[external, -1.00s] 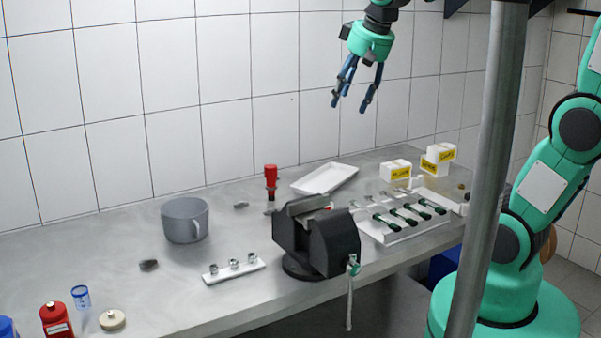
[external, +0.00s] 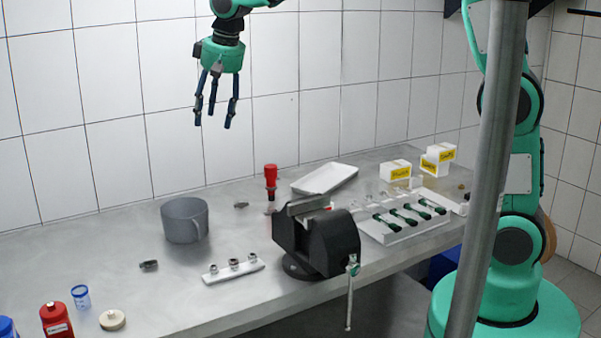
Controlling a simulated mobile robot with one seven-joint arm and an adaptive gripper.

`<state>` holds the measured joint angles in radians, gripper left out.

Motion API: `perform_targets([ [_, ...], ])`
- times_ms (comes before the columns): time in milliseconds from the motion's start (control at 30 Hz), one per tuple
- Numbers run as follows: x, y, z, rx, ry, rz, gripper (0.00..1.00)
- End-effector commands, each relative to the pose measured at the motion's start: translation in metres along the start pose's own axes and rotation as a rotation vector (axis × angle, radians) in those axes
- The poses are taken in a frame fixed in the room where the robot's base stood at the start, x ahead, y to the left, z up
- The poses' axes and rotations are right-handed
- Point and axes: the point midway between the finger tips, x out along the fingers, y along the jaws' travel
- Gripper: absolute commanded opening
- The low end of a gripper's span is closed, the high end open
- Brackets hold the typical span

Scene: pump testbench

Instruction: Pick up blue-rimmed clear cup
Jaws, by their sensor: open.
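The clear cup with a blue rim (external: 81,298) stands upright on the metal bench at the front left, just right of a red bottle. It is small in the picture. My gripper (external: 213,118) is open and empty, with its dark fingers pointing down. It hangs high in front of the tiled wall, above the bench and well up and to the right of the cup.
Near the cup are the red bottle (external: 56,320), a cream lid (external: 112,320) and a blue item (external: 8,327). A grey mug (external: 185,220), a white holder with fittings (external: 234,271) and a black vise (external: 318,243) stand farther right. A grey vertical pole (external: 487,180) crosses the right side.

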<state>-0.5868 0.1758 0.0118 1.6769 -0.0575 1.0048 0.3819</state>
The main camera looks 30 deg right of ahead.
Motion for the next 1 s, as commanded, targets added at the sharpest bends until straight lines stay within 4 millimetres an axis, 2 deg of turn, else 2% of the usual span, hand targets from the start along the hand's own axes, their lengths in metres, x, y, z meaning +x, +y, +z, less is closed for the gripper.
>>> perform_targets([
  [33, 0.012, -0.018, -0.006, -0.011, -0.01, -0.001, 0.54],
  [200, 0.045, -0.075, -0.02, -0.034, -0.031, -0.002, 0.54],
  [467, 0.1, -0.165, -0.028, -0.069, -0.062, -0.002, 0.54],
  [733, 0.163, -0.261, -0.015, -0.107, -0.093, 0.003, 0.54],
  [900, 0.203, -0.32, 0.002, -0.131, -0.108, 0.008, 0.54],
  [1000, 0.224, -0.348, 0.014, -0.141, -0.116, 0.012, 0.54],
])
